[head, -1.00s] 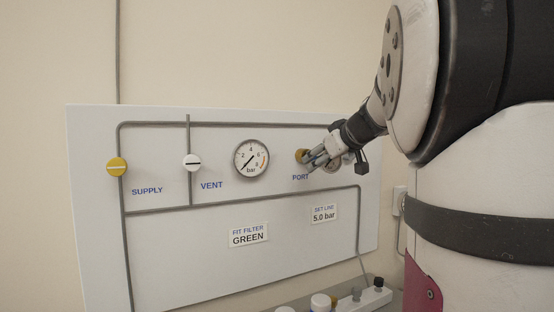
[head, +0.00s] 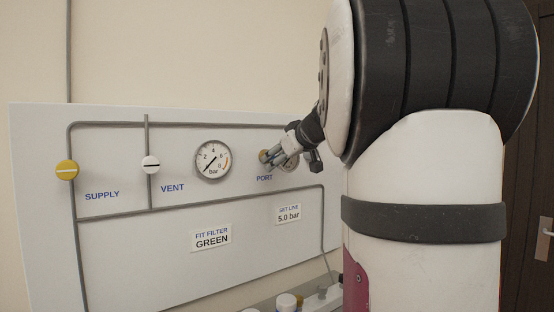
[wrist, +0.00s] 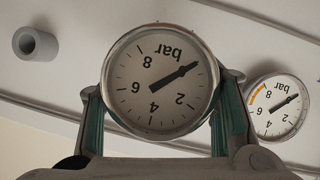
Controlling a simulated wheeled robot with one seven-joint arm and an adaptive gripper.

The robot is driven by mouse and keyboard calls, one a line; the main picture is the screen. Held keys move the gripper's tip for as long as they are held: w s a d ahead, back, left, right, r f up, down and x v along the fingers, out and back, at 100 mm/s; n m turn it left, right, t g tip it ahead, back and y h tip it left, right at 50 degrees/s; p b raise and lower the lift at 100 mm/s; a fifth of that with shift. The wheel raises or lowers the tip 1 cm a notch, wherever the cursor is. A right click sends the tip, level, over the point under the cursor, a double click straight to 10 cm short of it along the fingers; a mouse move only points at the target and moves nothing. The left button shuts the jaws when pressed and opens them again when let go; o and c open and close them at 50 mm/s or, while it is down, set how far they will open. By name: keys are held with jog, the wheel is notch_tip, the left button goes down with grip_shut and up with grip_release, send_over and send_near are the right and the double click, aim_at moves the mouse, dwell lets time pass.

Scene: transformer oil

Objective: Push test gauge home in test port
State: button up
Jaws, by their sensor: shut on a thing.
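My gripper (head: 275,160) is in front of the panel near the PORT label (head: 264,178). In the wrist view my gripper (wrist: 162,88) is shut on the round white-faced test gauge (wrist: 155,80), one finger at each side of its rim. The dial faces the wrist camera and appears upside down. In the head view the test gauge (head: 290,165) is mostly hidden behind the fingers. A short grey open-ended tube (wrist: 36,44), possibly the test port, stands out from the panel, apart from the gauge. What lies behind the gauge is hidden, so I cannot tell whether it touches anything.
A fixed panel gauge (head: 213,160) sits left of my gripper and shows at right in the wrist view (wrist: 277,106). Yellow supply (head: 67,170) and white vent (head: 150,165) knobs are farther left. Several small items stand below the panel.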

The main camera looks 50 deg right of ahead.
jog(key=shift+w, duration=0.3)
jog(key=o, duration=1.5)
jog(key=v, duration=1.2)
jog(key=shift+r, duration=0.1)
jog(key=a+f+g+y, duration=0.1)
jog(key=a+f+y, duration=0.1)
jog(key=a+f, duration=0.45)
jog(key=s+a+f+g+y, duration=0.15)
jog(key=a+f, duration=0.25)
jog(key=a, duration=0.6)
jog(key=a+f+g+y, duration=0.1)
jog(key=a+f+y, duration=0.1)
jog(key=a+f, duration=0.5)
jog(key=s+a+f+g, duration=0.1)
jog(key=s+a+f, duration=0.3)
jog(key=s+a+f+g, duration=0.1)
jog(key=s+a+f, duration=0.2)
jog(key=s+a, duration=0.1)
jog(key=s+a+f+g+h, duration=0.1)
jog(key=s+a+f+g, duration=0.1)
jog(key=s+a+f, duration=0.2)
jog(key=shift+a+f+n, duration=0.1)
jog(key=shift+f+n, duration=0.2)
jog(key=shift+n, duration=0.1)
